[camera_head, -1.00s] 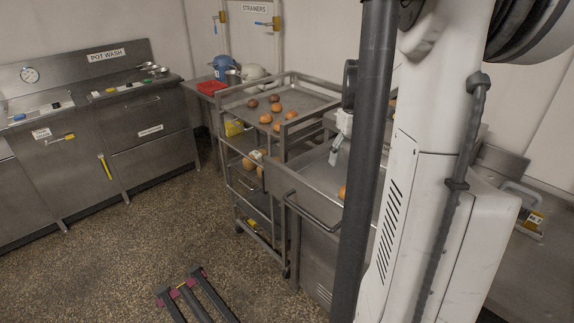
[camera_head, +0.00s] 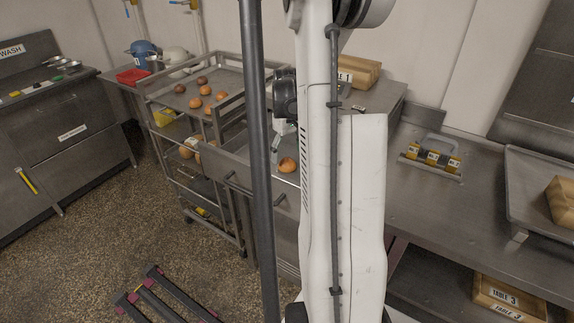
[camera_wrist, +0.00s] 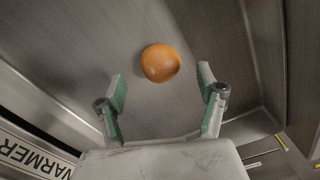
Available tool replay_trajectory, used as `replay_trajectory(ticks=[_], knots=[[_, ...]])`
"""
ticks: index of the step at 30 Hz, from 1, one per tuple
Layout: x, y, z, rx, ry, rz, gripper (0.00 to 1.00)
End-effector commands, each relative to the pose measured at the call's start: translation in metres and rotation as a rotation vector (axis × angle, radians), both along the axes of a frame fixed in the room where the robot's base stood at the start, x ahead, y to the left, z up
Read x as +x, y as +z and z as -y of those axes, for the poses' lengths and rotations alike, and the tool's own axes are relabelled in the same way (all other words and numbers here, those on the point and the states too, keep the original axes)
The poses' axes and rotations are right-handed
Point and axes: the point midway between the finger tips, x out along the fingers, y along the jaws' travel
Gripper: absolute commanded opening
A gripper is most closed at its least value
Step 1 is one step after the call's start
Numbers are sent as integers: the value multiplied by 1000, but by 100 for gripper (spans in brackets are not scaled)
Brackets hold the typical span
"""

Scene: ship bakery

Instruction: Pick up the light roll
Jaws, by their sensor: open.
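A light orange-brown roll (camera_head: 288,165) lies alone on a bare metal surface, just right of the trolley. It also shows in the wrist view (camera_wrist: 161,63), whole and uncovered. My gripper (camera_wrist: 161,77) is open and empty, its two green-padded fingers spread to the left and right. The roll appears beyond and between the fingertips, apart from both. In the head view my gripper (camera_head: 276,146) is just above and left of the roll, partly hidden by my own arm.
A trolley (camera_head: 149,97) carries several light and dark rolls (camera_head: 207,90) on top. Metal walls (camera_wrist: 273,60) rise beside the roll's surface; a WARMER label (camera_wrist: 30,155) is at lower left. A caddy (camera_head: 432,156) and tray (camera_head: 512,190) stand on the right counter.

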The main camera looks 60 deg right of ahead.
Motion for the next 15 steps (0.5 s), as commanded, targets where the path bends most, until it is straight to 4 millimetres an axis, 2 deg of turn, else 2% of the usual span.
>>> replay_trajectory(ticks=[9,15], knots=[[2,-39,0,0,0,0,70],[1,-45,-1,0,0,0,70]])
